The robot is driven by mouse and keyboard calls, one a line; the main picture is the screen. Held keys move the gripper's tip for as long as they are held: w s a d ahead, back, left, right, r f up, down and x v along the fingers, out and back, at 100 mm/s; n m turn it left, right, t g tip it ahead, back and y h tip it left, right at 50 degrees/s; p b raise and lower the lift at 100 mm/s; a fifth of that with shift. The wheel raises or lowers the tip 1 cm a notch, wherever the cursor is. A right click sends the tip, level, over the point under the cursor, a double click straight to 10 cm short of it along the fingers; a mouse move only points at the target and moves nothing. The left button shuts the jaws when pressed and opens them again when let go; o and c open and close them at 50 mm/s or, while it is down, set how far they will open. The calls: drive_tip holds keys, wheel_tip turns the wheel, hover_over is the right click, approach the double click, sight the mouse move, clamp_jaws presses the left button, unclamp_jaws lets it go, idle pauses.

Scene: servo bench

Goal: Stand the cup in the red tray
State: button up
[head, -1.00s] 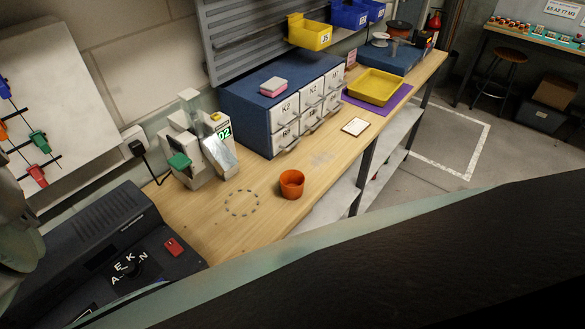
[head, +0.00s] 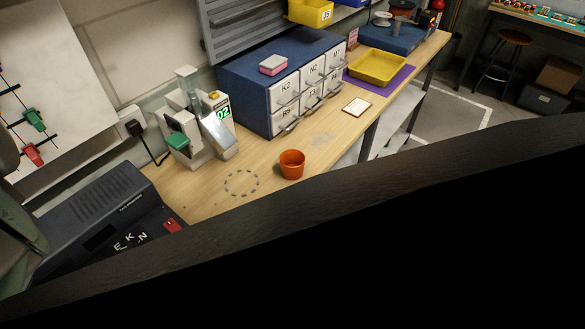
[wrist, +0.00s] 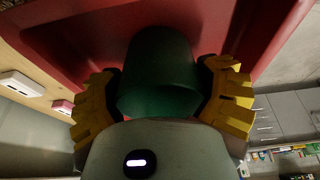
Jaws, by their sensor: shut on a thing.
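In the wrist view my gripper (wrist: 160,72) has its yellow fingers closed on both sides of a dark green cup (wrist: 160,55). A red surface with raised edges, the red tray (wrist: 75,30), fills the area beyond the cup. I cannot tell whether the cup touches the tray or is held apart from it. The gripper, the green cup and the red tray do not show in the head view. An orange cup (head: 291,165) stands upright on the wooden bench there, apart from my gripper.
The wooden bench (head: 215,195) also holds a dashed ring mark, a grey device (head: 190,135), a blue drawer cabinet (head: 250,85) and a yellow tray (head: 379,68) on a purple mat. Grey drawers (wrist: 285,125) show at right in the wrist view. My dark arm part covers the lower head view.

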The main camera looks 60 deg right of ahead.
drive_tip(key=shift+f, duration=0.15)
drive_tip(key=o, duration=1.2)
drive_tip(key=shift+c, duration=0.2)
